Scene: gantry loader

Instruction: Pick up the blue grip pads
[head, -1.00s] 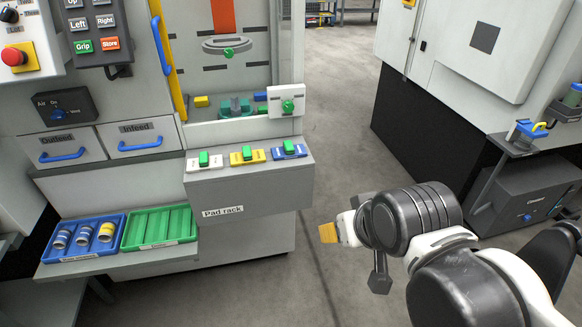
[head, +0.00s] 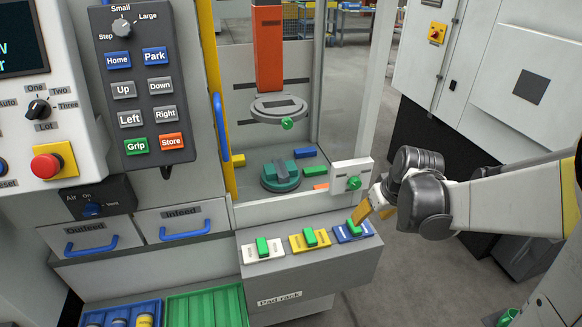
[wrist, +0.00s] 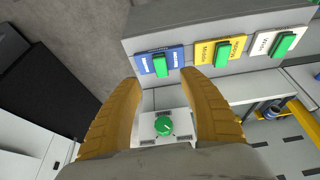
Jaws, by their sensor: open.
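The blue grip pads (head: 343,233) sit at the right end of the pad rack (head: 312,272), a blue plate with a green upright handle (head: 356,227). They also show in the wrist view (wrist: 145,64), beyond my fingertips. My gripper (head: 373,207) is open and empty, just right of and above the blue pads, partly overlapping them in the head view. In the wrist view my yellow fingers (wrist: 160,85) are spread, with the blue pads' green handle (wrist: 160,65) seen between and beyond the tips. I cannot tell any contact.
Yellow pads (head: 297,244) and white pads (head: 250,254) stand left of the blue ones on the rack. A white latch plate with a green knob (head: 354,183) stands behind the rack, close to my gripper. The gantry chamber is behind; open floor lies to the right.

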